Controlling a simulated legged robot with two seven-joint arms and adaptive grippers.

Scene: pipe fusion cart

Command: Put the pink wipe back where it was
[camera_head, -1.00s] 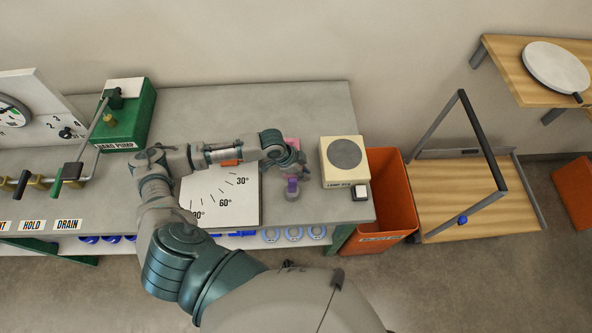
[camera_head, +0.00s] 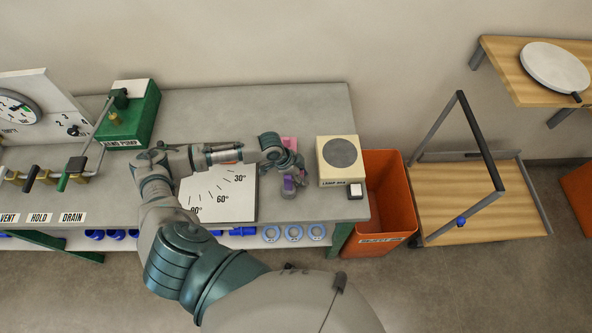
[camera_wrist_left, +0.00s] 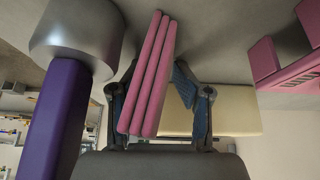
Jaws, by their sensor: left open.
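The pink wipe (camera_wrist_left: 150,75) is a folded, ridged pink slab in the left wrist view. It stands between the two fingers of my left gripper (camera_wrist_left: 155,88), which is open. A gap shows between the wipe and the right-hand finger; I cannot tell whether the left-hand finger touches it. In the head view my left gripper (camera_head: 291,165) is low over the right part of the bench and largely hides the wipe. A pink slotted block (camera_wrist_left: 285,60) is at the right of the wrist view. My right gripper is not in view.
A purple-handled tool (camera_wrist_left: 55,120) with a grey head stands close beside the wipe. The cream lamp box (camera_head: 327,174) is just right of my gripper. The angle plate (camera_head: 215,205) lies left. An orange bin (camera_head: 390,195) stands beyond the bench edge.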

